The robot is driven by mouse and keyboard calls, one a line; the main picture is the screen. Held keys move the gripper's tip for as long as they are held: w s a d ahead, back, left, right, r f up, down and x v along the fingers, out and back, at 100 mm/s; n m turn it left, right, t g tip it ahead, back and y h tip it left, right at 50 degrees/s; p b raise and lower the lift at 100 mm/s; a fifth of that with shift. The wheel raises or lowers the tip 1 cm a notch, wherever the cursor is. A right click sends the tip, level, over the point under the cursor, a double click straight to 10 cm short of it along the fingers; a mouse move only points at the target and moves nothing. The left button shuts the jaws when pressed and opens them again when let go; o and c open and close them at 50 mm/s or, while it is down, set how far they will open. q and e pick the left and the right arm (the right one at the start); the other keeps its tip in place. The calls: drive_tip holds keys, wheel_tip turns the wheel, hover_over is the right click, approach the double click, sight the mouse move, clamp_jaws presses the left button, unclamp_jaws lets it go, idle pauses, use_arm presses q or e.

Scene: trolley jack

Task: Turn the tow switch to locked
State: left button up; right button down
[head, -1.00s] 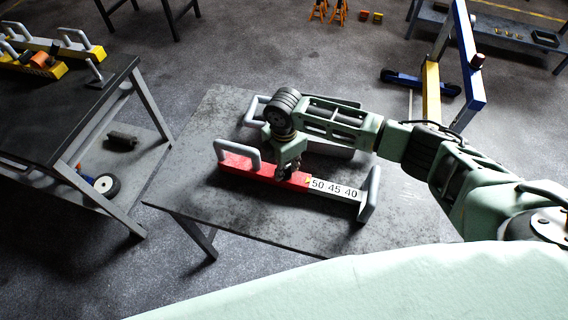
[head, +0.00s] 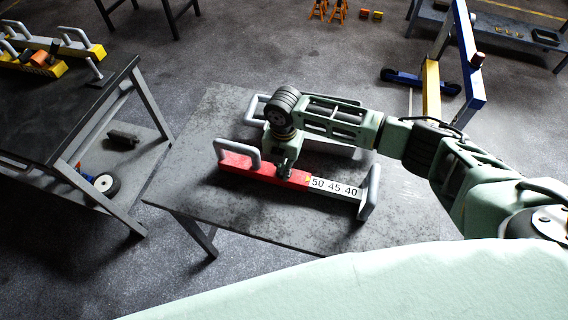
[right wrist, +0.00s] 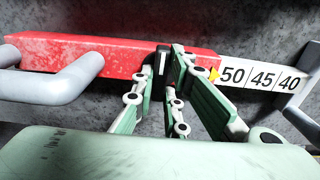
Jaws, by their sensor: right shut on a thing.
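A red bar (head: 240,168) lies on the grey table, and a white scale strip (head: 334,188) marked 50, 45, 40 extends from its right end. In the right wrist view a small black knob (right wrist: 162,58) with a white line sits near the red bar's right end, beside a yellow pointer (right wrist: 214,74). I see no label naming it as the tow switch. My right gripper (head: 286,168) comes down over it from above; its fingers (right wrist: 171,72) are shut on the knob and partly hide it. The white line points roughly up the picture. My left gripper is out of view.
Grey handles (head: 238,150) rise from the red bar's left, and a grey end plate (head: 370,192) stands at the strip's right end. A similar grey-handled object (head: 254,108) lies behind, partly hidden by my arm. The table's (head: 215,212) front left is bare.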

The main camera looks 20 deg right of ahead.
drive_tip(key=shift+w+r, duration=0.1)
idle(0.4)
drive_tip(key=c, duration=1.8)
unclamp_jaws()
drive_tip(key=shift+o, duration=0.2)
wheel_tip(320, 180, up, 12)
